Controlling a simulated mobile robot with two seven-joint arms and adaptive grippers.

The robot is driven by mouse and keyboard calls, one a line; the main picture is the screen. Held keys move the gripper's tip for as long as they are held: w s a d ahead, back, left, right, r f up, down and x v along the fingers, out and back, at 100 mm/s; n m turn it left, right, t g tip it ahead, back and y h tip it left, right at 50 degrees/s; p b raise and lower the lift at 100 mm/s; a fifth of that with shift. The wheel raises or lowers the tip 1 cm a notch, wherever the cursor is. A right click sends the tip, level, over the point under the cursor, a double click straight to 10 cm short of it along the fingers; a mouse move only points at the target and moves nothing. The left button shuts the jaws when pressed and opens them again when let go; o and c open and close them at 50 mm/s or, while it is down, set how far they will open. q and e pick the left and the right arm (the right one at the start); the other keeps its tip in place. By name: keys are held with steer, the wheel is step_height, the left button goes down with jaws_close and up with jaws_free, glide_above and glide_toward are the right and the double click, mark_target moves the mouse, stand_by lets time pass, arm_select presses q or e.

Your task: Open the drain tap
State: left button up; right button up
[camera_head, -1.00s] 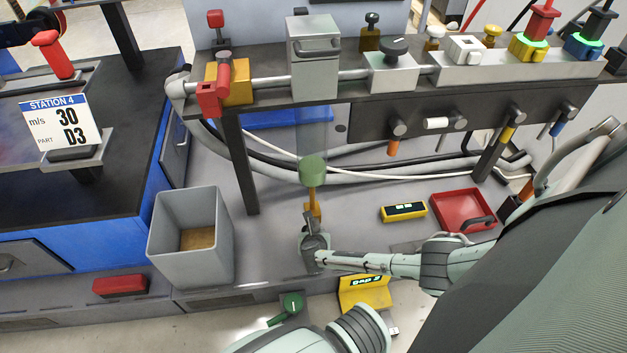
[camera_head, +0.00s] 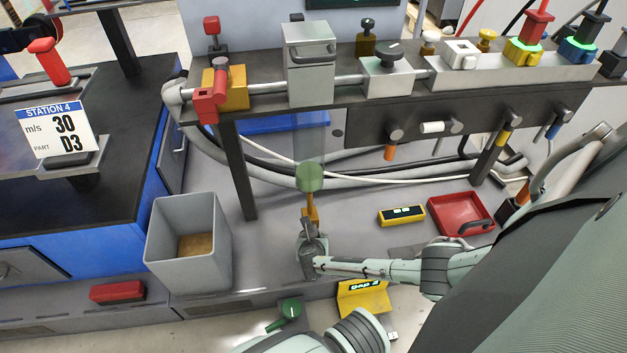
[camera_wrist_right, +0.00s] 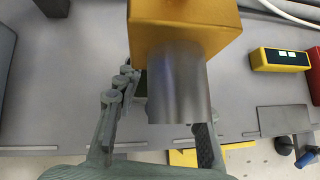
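A yellow-orange fitting (camera_head: 310,208) stands below a clear vertical tube with a green part (camera_head: 310,178) at its lower end; I take this fitting for the drain tap. In the right wrist view it seems to be the yellow block (camera_wrist_right: 185,25) with a grey metal cylinder (camera_wrist_right: 180,88). My right gripper (camera_head: 311,238) is just below the fitting. In the wrist view its fingers (camera_wrist_right: 160,115) are spread on either side of the cylinder, the right one partly hidden behind it. Contact cannot be told. My left gripper is out of view.
A grey open bin (camera_head: 163,240) stands to the left. A yellow device (camera_head: 401,216) and a red tray (camera_head: 461,214) lie to the right. A green lever handle (camera_head: 290,309) and a yellow sign-like block (camera_head: 362,300) are in front. Pipes and a bench frame run above.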

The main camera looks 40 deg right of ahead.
mark_target(313, 236)
steer(key=v, duration=0.7)
steer(key=shift+s, duration=0.15)
stand_by(0.4)
